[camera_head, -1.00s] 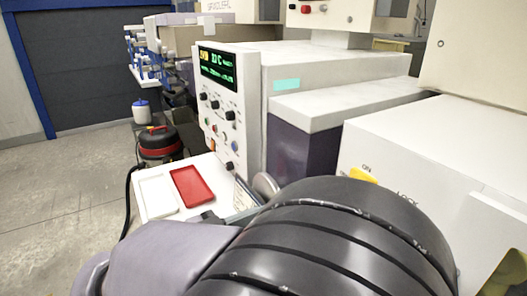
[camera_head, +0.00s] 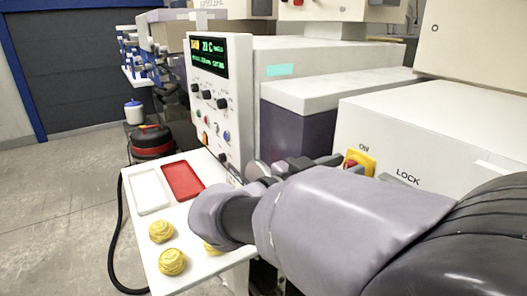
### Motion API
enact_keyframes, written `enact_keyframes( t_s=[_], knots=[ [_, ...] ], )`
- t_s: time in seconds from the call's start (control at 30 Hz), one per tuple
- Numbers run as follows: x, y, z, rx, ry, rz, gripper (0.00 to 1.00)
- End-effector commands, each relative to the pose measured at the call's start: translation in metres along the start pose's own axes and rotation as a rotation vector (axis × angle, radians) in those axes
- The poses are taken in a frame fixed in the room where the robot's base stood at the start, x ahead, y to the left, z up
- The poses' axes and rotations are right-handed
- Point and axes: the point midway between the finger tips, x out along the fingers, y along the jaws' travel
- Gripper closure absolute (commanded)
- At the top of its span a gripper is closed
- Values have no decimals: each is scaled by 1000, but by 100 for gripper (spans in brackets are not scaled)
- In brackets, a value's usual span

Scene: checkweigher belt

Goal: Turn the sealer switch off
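A red and yellow rotary switch (camera_head: 356,162) sits on the white machine housing at the right, with an ON label above it and a LOCK label to its right. My gripper (camera_head: 335,160) reaches toward it from the left, its dark fingers close to the red knob. I cannot tell whether they touch it. My grey arm hides the lower part of the housing. The finger gap is too small and partly hidden to judge. A control panel (camera_head: 221,100) with a lit green display, several black knobs and coloured buttons stands further left.
A white table (camera_head: 190,232) at the lower left holds a white tray (camera_head: 135,203), a red tray (camera_head: 182,196) and several yellow pasta nests (camera_head: 172,262). A red and black vacuum (camera_head: 152,141) stands on the floor behind.

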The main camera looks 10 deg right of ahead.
Motion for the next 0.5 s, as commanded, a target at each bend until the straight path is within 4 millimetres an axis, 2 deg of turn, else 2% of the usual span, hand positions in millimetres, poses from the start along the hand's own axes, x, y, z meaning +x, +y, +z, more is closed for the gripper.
enact_keyframes(
  t_s=[0.07,0.27,0.5],
  knots=[
    [0,0,0,0,0,0,64],
    [0,0,0,-1,0,0,100],
    [0,0,0,-4,0,0,100]
  ],
)
